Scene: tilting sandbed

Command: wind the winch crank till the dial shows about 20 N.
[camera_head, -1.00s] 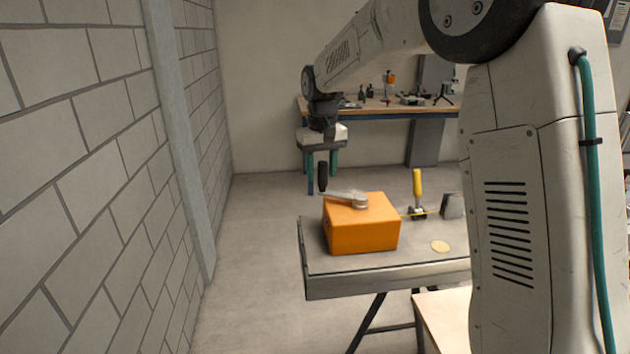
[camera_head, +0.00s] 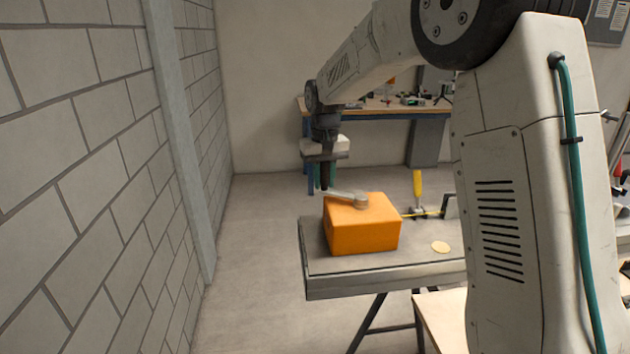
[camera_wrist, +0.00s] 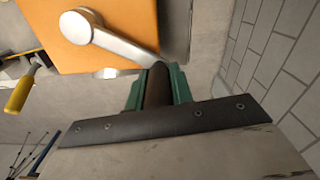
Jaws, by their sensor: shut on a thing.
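The winch is an orange box (camera_head: 362,235) on a grey table. A silver crank arm (camera_head: 345,197) lies across its top, pointing left, with an upright dark handle at its outer end. My gripper (camera_head: 325,178) is pointing down over that handle. In the wrist view its green fingers are shut on the dark handle (camera_wrist: 158,85), one on each side. The crank arm (camera_wrist: 125,45) runs from there to its hub on the orange box (camera_wrist: 120,12). No dial face or reading can be made out in either view.
A yellow-handled tool (camera_head: 417,185) stands right of the winch; it also shows in the wrist view (camera_wrist: 18,95). A flat tan disc (camera_head: 440,247) lies on the grey table (camera_head: 330,265). A block wall (camera_head: 90,180) is on the left, and a cluttered workbench (camera_head: 375,112) stands behind.

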